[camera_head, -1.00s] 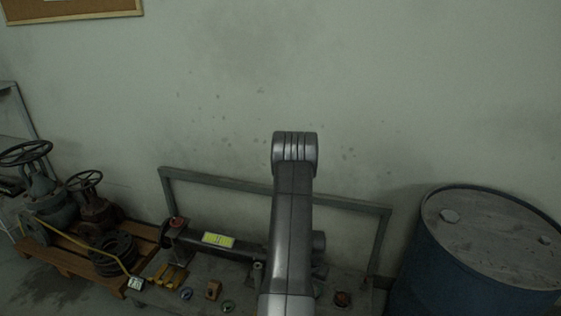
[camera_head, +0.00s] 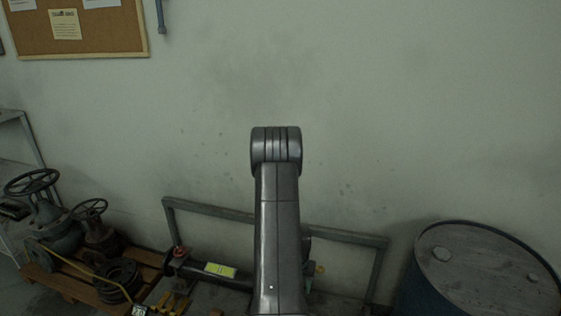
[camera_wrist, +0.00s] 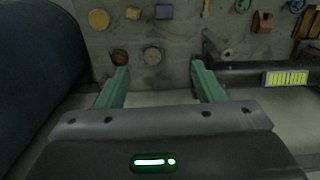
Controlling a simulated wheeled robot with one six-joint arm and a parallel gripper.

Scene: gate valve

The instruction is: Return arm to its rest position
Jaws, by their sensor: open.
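My gripper (camera_wrist: 160,88) shows in the wrist view with its two green fingers spread apart and nothing between them. In the head view my arm (camera_head: 278,220) stands upright in the middle and hides part of the bench and the pipe (camera_head: 222,270). The gripper itself is not visible in the head view.
A blue drum (camera_head: 480,265) stands at the right; it fills the wrist view's left edge (camera_wrist: 35,65). A pallet (camera_head: 65,278) with handwheel valves (camera_head: 50,225) is at the left. A grey frame (camera_head: 340,236) rises behind the bench. The wall above is clear below a corkboard (camera_head: 110,35).

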